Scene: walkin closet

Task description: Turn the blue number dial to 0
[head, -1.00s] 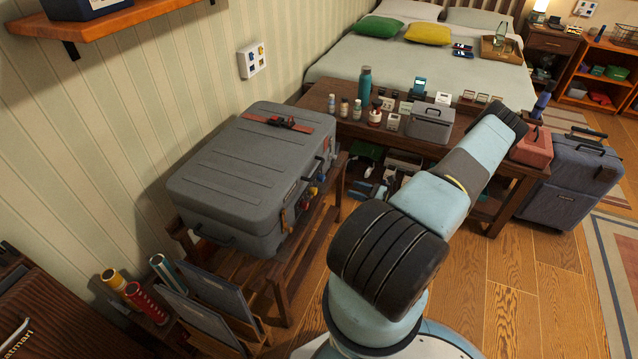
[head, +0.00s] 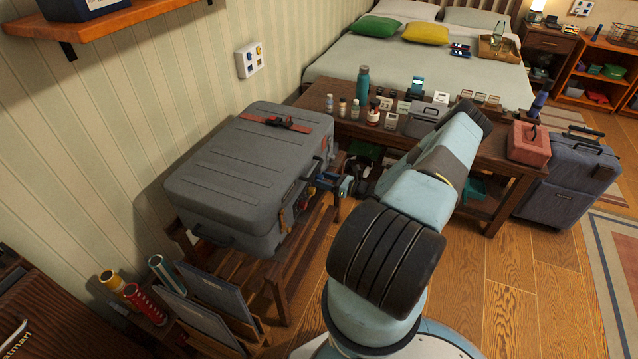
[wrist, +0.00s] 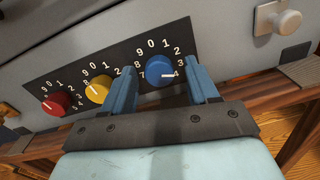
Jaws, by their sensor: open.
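The blue number dial (wrist: 158,72) is on a dark panel on the grey suitcase (head: 235,175). Its white mark points right, towards the 4; its 0 is at the top. My gripper (wrist: 160,66) is open in the wrist view, with one blue finger on each side of the blue dial. I cannot tell whether the fingers touch it. A yellow dial (wrist: 97,89) and a red dial (wrist: 56,103) sit to its left on the same panel. In the head view my gripper (head: 335,183) is at the suitcase's front face, and the blue dial is hidden there.
The suitcase lies on a wooden rack (head: 300,255). A silver knob (wrist: 288,22) sticks out right of the panel in the wrist view. A low wooden table (head: 480,155) with bottles and small boxes stands behind my arm.

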